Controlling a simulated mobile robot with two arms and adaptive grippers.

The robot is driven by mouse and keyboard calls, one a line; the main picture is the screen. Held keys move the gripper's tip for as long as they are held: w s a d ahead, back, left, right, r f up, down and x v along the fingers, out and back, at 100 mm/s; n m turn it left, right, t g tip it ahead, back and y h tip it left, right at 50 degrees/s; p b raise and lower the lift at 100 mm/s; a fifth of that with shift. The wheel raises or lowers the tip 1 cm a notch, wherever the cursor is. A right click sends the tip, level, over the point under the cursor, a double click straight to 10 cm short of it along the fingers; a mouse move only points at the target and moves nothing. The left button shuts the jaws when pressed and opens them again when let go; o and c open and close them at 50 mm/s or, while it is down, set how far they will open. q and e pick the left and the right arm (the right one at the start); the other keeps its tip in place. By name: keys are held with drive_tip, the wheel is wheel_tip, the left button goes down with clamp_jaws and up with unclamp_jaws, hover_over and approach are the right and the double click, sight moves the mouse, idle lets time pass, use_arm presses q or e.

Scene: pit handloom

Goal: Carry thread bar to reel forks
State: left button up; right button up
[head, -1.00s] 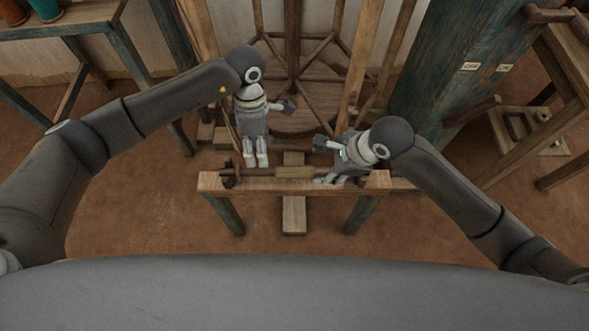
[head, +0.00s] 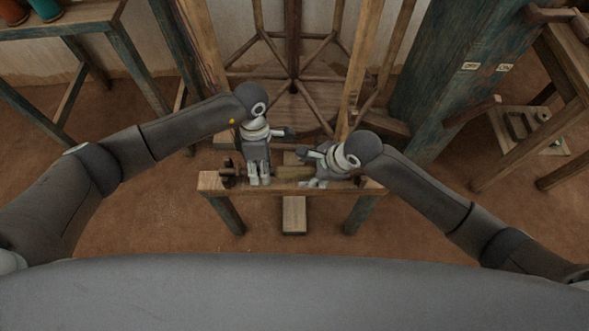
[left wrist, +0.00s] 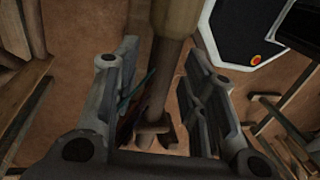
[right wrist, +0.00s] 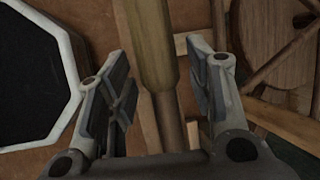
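The thread bar (head: 294,172), a brown rod with a thicker pale olive middle, lies lengthwise along the low wooden stand. My left gripper (head: 259,181) reaches down over it left of the middle. In the left wrist view the bar (left wrist: 159,92) runs between its spread fingers, with a gap on each side. My right gripper (head: 312,182) is at the right of the thick middle. In the right wrist view the bar (right wrist: 150,45) passes between its open fingers. The grippers partly hide the bar in the head view. I cannot make out the reel forks.
The wooden stand (head: 208,184) has a dark upright support at its left end. Behind it stands a large spoked wooden reel (head: 294,88) between posts. A thick blue-green post (head: 440,80) is at the right. A table (head: 95,25) stands at the upper left.

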sight(304, 166)
use_arm(q)
clamp_jaws()
use_arm(e)
drive_tip(key=c, duration=0.7)
clamp_jaws()
use_arm(q)
drive_tip(key=shift+r, duration=0.15)
use_arm(e)
drive_tip(key=shift+r, duration=0.15)
